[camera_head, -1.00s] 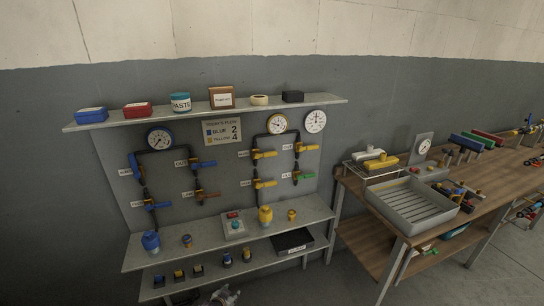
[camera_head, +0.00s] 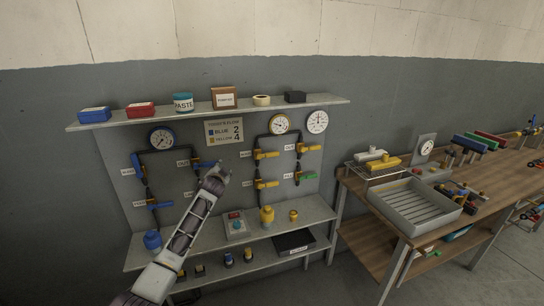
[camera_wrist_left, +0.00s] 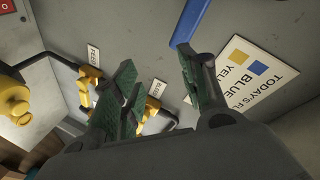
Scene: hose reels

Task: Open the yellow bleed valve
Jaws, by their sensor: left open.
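In the head view, the yellow circuit on the right half of the panel has yellow-handled valves at upper left (camera_head: 267,154), lower left (camera_head: 266,185) and upper right (camera_head: 308,148), plus a green-handled one (camera_head: 306,177). Their labels are too small to tell which is the bleed valve. My left gripper (camera_head: 218,174) is in front of the panel's middle, left of these valves and apart from them. In the left wrist view, its fingers (camera_wrist_left: 160,88) are open and empty, with two yellow valves (camera_wrist_left: 91,76) (camera_wrist_left: 151,106) beyond, partly hidden. My right gripper is out of view.
A blue handle (camera_head: 208,163) is close beside my left gripper; a blue handle also shows in the left wrist view (camera_wrist_left: 188,22). My arm hides the orange-brown-handled valve below. A flow sign (camera_head: 224,131) and gauges (camera_head: 279,124) are above. A yellow bottle (camera_head: 267,215) stands on the shelf (camera_head: 315,211).

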